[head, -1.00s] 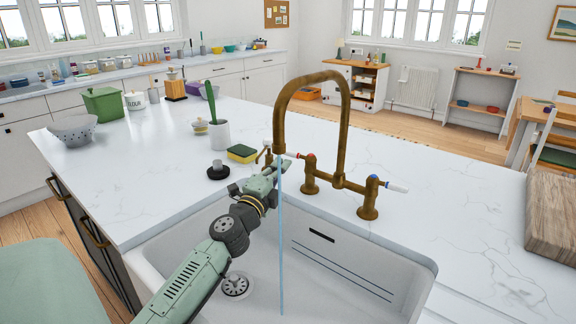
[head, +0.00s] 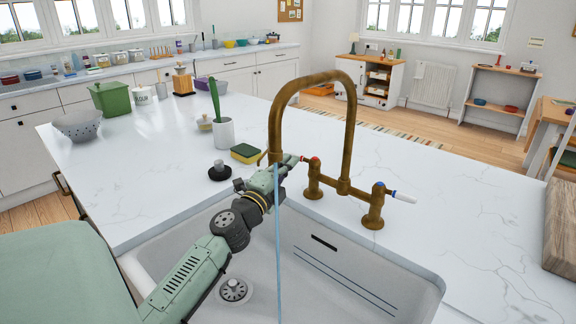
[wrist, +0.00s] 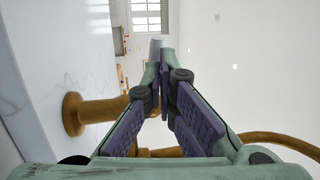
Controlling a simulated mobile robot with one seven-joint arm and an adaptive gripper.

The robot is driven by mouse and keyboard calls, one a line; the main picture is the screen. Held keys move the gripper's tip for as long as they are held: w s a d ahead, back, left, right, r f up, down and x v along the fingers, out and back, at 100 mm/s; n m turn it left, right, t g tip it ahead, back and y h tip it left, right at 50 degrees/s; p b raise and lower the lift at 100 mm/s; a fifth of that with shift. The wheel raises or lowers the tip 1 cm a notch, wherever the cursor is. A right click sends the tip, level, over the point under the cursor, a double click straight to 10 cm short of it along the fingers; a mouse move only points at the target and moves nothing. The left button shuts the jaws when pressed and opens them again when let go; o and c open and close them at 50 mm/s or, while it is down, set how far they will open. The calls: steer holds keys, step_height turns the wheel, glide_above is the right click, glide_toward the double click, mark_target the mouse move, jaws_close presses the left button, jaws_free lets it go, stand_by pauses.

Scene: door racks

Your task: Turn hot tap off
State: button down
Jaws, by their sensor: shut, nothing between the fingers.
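The brass tap (head: 352,120) arches over the white sink (head: 330,262), and a thin blue stream of water (head: 278,240) runs from its spout into the sink. The left lever (head: 292,160) is white with a red mark and points left from its post; I take it as the hot one. The right lever (head: 403,198) is white with a blue mark and points right. My gripper (head: 276,171) is shut and empty, just left of the left post, close to the left lever. In the wrist view its fingertips (wrist: 163,62) meet near a pale end; contact is unclear.
A sponge (head: 246,152), a pot with a green-handled brush (head: 223,132) and a black stopper (head: 219,171) stand on the counter left of the tap. A wooden board (head: 560,235) lies far right.

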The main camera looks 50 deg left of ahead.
steer(key=shift+w+a+f+m+t+h+b, duration=0.15)
steer(key=shift+m+h+b, duration=0.2)
steer(key=shift+h, duration=0.25)
steer(key=shift+w+a+f+m+t+h+b, duration=0.15)
steer(key=shift+m+h+b, duration=0.15)
steer(key=shift+h, duration=0.3)
steer(key=shift+a+r+m+h+b, duration=0.15)
steer(key=shift+m+h+b, duration=0.45)
steer(key=shift+h, duration=0.4)
steer(key=shift+w+a+r, duration=0.15)
steer(key=shift+w+a, duration=0.05)
steer(key=shift+w, duration=0.1)
